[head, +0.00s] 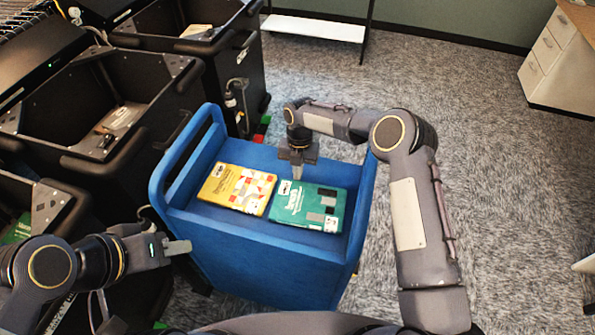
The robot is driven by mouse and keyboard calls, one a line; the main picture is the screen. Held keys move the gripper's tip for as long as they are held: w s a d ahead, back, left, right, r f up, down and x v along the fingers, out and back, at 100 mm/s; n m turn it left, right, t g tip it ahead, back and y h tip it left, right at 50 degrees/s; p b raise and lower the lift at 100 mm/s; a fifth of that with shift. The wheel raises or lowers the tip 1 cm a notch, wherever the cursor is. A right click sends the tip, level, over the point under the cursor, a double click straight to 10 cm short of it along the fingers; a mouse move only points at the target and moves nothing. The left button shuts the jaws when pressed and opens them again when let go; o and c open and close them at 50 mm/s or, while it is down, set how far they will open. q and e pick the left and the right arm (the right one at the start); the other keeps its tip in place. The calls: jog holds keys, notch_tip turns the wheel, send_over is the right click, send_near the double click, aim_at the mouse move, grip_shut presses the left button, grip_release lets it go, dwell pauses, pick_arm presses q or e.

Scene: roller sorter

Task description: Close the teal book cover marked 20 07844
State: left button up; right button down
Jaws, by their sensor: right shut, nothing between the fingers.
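A teal book (307,207) lies flat on the blue cart (225,222), right of the middle. Its cover has a white title and dark and pale patches; it looks flat, and any number on it is too small to read. My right gripper (297,176) points down at the book's far left edge, shut and empty. I cannot tell whether its tips touch the book. My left gripper (184,247) is beside the cart's left side, away from the book, and its jaw opening cannot be made out.
A yellow book (237,187) lies left of the teal one on the cart. The cart has raised blue ends. Black bins (105,100) stand along the left. A white shelf (314,27) and a drawer cabinet (549,50) stand at the back.

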jog(key=s+d+r+m+t+b, duration=0.1)
jog(key=d+r+m, duration=0.25)
jog(key=r, duration=0.55)
jog(key=s+d+r+m+t, duration=0.1)
jog(key=s+d+r+m, duration=0.2)
jog(key=r, duration=0.7)
jog(key=s+d+r+m+t+y, duration=0.1)
jog(key=s+d+r+m, duration=0.7)
jog(key=s+d+m, duration=0.1)
jog(key=s+d+f+m+t+y, duration=0.1)
jog(key=s+f+m+t, duration=0.1)
jog(key=s+m, duration=0.7)
jog(key=s+d+f+m+t+y, duration=0.1)
jog(key=s+d+m+t, duration=0.1)
jog(key=s+m, duration=0.8)
jog(key=s, duration=0.2)
jog(key=shift+s+f, duration=0.35)
